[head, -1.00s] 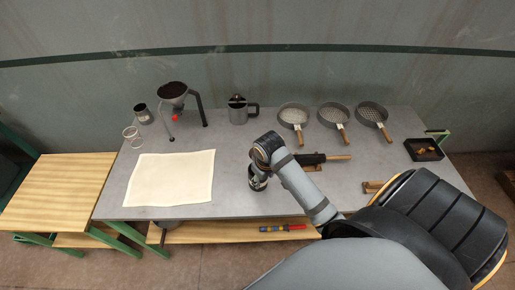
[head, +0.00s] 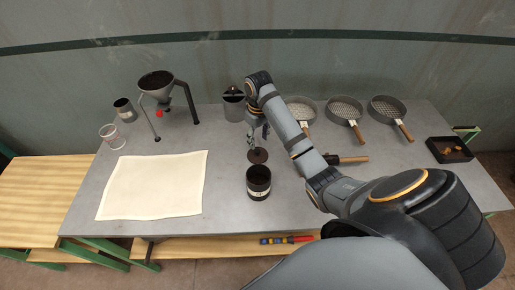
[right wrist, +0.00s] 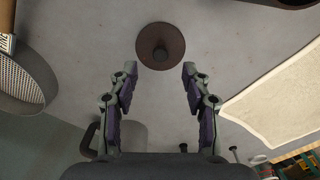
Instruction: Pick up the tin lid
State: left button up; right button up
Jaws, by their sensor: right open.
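The tin lid is a small brown disc with a knob in its middle. It lies flat on the grey table (head: 228,205), just behind the dark open tin (head: 258,184) in the head view (head: 259,156). In the right wrist view the lid (right wrist: 161,46) is fully visible, ahead of the fingertips and centred between them. My right gripper (head: 251,139) is open and empty, pointing down close to the lid; its fingers (right wrist: 158,76) are apart and not around the lid. My left gripper is not in view.
A grey mug (head: 233,108) stands close behind my right gripper. Several sieves (head: 345,108) line the back right. A cream cloth (head: 153,185) covers the table's left part. A funnel on a stand (head: 157,83) is at the back left, a black tray (head: 449,150) at the far right.

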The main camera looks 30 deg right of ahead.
aim_at(258, 151)
notch_tip(258, 151, down, 3)
jog(key=shift+r+b, duration=0.15)
jog(key=shift+b, duration=0.55)
jog(key=f, duration=0.4)
jog(key=shift+w+f+b, duration=0.1)
jog(key=shift+w+b, duration=0.15)
jog(key=shift+b, duration=0.1)
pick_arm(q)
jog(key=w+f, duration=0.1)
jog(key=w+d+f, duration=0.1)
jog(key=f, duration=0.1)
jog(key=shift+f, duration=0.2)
pick_arm(e)
jog(key=shift+s, duration=0.1)
jog(key=shift+c, duration=0.2)
jog(key=shift+c, duration=1.2)
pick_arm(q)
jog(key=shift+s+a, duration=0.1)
pick_arm(e)
grip_shut()
